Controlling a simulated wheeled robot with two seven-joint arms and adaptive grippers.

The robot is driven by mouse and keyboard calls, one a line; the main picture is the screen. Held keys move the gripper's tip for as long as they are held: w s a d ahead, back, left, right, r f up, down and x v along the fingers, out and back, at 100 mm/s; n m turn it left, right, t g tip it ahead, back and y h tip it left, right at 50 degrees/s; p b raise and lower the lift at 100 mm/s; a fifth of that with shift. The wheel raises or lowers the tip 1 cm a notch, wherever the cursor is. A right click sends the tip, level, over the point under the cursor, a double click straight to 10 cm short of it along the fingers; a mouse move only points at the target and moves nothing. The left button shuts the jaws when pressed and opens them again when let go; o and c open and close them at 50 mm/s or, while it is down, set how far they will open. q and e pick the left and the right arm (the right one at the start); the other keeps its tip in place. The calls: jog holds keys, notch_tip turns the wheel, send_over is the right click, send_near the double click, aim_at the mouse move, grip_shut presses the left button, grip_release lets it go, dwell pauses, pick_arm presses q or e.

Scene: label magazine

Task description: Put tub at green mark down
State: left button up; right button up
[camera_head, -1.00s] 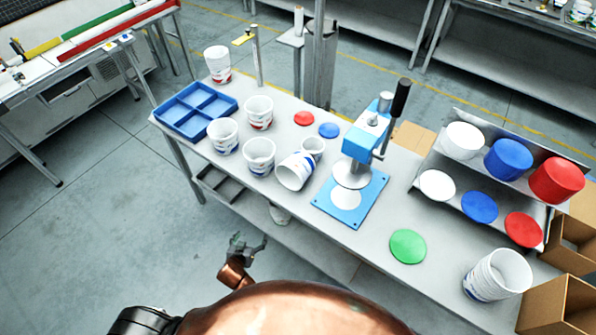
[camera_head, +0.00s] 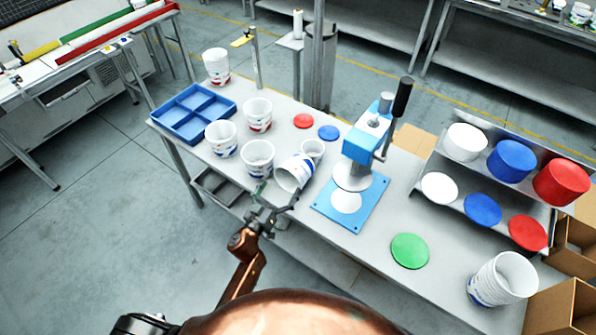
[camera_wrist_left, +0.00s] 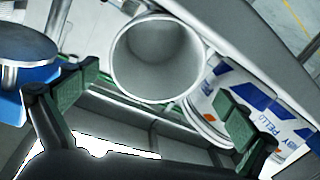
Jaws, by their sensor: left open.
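The green mark (camera_head: 409,250) is a flat round disc on the bench, right of the press, with nothing on it. My left gripper (camera_head: 275,204) is open and empty at the bench's front edge, just below this tub in the picture. My right gripper is out of view.
The blue press (camera_head: 366,146) stands right of the tilted tub. Upright tubs (camera_head: 257,158) and a blue divided tray (camera_head: 193,112) are to the left. A tub stack (camera_head: 502,278) and a lid rack (camera_head: 484,190) are at the right. Bench around the green mark is clear.

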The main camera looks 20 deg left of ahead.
pick_arm(q)
jog(key=b, duration=0.1)
send_over(292, 182)
jog(key=shift+w+d+f+h, duration=0.1)
jog(key=shift+h, duration=0.2)
jog(key=shift+c, duration=0.7)
jog(key=c, duration=0.7)
jog(key=shift+c, duration=0.6)
